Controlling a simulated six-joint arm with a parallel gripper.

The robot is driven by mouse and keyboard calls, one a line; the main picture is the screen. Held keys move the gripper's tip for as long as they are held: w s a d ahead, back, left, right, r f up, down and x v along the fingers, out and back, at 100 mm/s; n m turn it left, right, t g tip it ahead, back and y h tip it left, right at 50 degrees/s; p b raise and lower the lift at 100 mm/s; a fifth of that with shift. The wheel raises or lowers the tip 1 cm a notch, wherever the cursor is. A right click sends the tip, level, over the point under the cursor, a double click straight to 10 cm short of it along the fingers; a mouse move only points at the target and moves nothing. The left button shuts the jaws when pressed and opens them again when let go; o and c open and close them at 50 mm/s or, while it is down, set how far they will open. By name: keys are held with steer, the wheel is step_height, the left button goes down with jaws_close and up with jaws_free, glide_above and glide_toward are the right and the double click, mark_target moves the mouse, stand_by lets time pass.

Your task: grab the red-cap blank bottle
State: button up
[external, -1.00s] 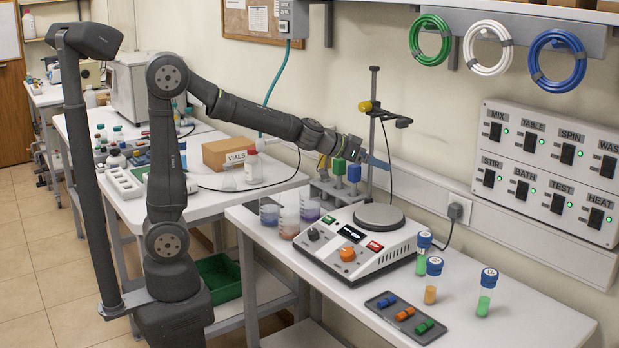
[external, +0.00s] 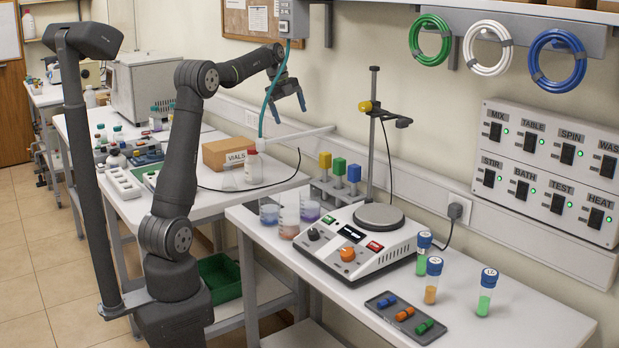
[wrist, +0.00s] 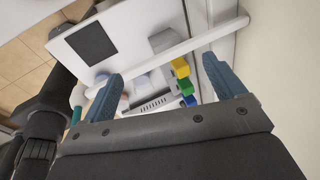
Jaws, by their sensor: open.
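The white bottle with a red cap (external: 252,168) stands upright on the left bench, just right of the cardboard box marked VIALS (external: 226,154). No lettering on it can be made out. My gripper (external: 289,114) is open and empty, raised in the air above and to the right of the bottle, apart from it. Its blue fingers point down. In the wrist view the two spread fingers (wrist: 162,67) have nothing gripped between them. I cannot make out the bottle for sure in the wrist view.
A rack with yellow, green and blue caps (external: 337,186), beakers (external: 289,222) and a hot plate with a stand (external: 355,245) occupy the right bench. A black cable crosses the left bench.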

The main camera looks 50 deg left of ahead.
steer(key=s+a+y, duration=0.1)
steer(key=s+a, duration=0.1)
steer(key=a, duration=0.6)
steer(key=n+g, duration=0.2)
steer(key=g, duration=0.1)
glide_above(254, 161)
steer(key=w+a, duration=0.2)
step_height(254, 161, down, 5)
steer(key=shift+y, duration=0.3)
step_height(254, 161, down, 12)
steer(key=shift+s+a+r, duration=0.1)
steer(key=shift+s, duration=0.05)
steer(key=shift+s+a+f, duration=0.1)
steer(key=shift+s+f, duration=0.05)
steer(key=shift+f, duration=1.35)
steer(key=shift+s+a+f, duration=0.1)
steer(key=shift+f, duration=1.4)
steer(key=shift+c, duration=0.5)
steer(key=c, duration=1)
